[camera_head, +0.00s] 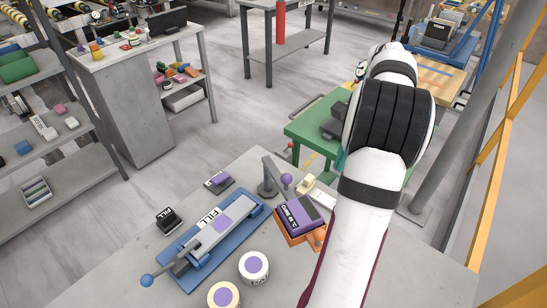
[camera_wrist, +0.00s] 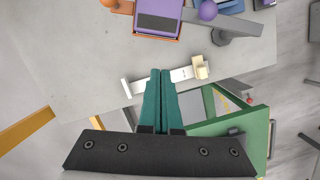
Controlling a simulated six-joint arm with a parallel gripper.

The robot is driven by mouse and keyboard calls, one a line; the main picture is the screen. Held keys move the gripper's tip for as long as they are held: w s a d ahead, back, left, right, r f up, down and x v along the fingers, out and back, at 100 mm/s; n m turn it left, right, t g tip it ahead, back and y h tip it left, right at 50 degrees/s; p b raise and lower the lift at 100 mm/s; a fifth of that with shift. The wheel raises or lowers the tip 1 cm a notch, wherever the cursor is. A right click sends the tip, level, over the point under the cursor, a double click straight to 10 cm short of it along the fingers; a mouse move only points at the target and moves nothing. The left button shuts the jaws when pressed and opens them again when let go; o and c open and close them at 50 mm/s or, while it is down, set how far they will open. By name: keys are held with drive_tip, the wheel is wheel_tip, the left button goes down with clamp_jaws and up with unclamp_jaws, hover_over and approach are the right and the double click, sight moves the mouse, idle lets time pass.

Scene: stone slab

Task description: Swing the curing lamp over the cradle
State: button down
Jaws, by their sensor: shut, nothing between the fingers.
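A grey post with a jointed arm and a purple ball knob (camera_head: 286,179), which looks like the curing lamp, stands at the slab's back edge. Its arm (camera_wrist: 234,29) and knob show at the top of the wrist view. The blue cradle (camera_head: 180,264) lies to its left, holding a pale bar marked FILL with a purple patch. A purple-topped box marked CURE (camera_head: 300,215) sits on an orange base to the right of the post. My gripper (camera_wrist: 161,73) is shut and empty, its teal fingers together, apart from the knob. In the head view my arm mostly hides it.
A white strip (camera_wrist: 145,84) with a beige block (camera_wrist: 200,68) lies near the slab edge by my fingers. Two round tubs (camera_head: 254,267) stand in front of the cradle. A green table (camera_head: 309,131) stands beyond the slab.

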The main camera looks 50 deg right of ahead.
drive_tip(key=shift+s+d+f+m, duration=0.15)
drive_tip(key=shift+s+d, duration=0.3)
drive_tip(key=shift+s+d+f+m, duration=0.15)
drive_tip(key=shift+s+d, duration=0.25)
drive_tip(key=shift+d, duration=0.05)
drive_tip(key=w+a+f, duration=0.2)
drive_tip(key=a+f, duration=0.4)
drive_tip(key=f, duration=0.3)
drive_tip(key=shift+w+f, duration=0.35)
drive_tip(key=shift+w, duration=0.05)
